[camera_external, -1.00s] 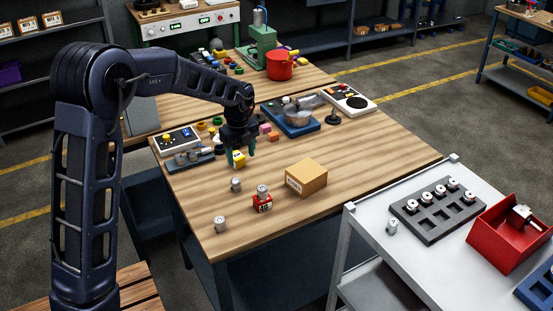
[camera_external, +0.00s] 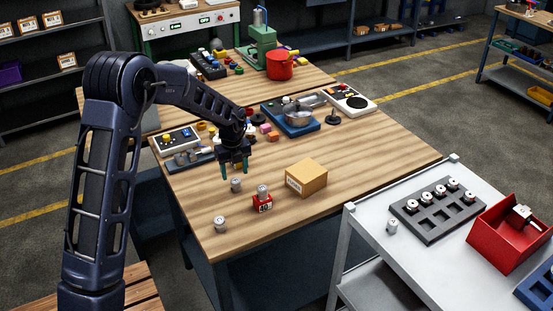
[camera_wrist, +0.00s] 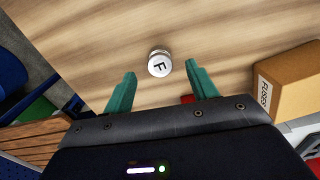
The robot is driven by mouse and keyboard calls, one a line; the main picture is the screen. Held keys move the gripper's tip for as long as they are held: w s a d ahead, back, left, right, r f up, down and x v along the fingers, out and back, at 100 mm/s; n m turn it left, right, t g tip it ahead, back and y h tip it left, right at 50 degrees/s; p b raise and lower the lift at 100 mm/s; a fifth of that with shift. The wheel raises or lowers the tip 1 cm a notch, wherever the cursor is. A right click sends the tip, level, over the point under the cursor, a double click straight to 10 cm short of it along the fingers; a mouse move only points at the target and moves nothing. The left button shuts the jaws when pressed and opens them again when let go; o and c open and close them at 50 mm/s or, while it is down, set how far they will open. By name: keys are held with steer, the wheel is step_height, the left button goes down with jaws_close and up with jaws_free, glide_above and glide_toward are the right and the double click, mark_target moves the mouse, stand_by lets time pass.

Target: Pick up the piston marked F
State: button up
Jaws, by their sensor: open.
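The piston marked F (camera_wrist: 159,64) is a small silver cylinder with a white top bearing a black F. In the wrist view it stands on the wooden table, ahead of and roughly between my fingertips. In the external view a silver piston (camera_external: 236,185) just below my gripper (camera_external: 235,168) seems to be the same one; its mark is too small to read there. My gripper is open and empty, with its green fingers (camera_wrist: 161,85) apart and pointing down above the table. The fingers do not touch the piston.
Nearby on the table (camera_external: 300,225) are a second silver piston (camera_external: 220,224), a red block (camera_external: 262,204) with a silver piece on top, and a cardboard box (camera_external: 306,177) labelled FUSES. A cart (camera_external: 365,245) at the right holds a grey tray (camera_external: 437,229) with several pistons.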

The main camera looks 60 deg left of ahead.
mark_target(236, 180)
step_height(236, 180, down, 5)
steer(key=shift+d+r, duration=0.1)
steer(key=shift+d, duration=0.05)
steer(key=c, duration=1.1)
steer(key=shift+r, duration=0.15)
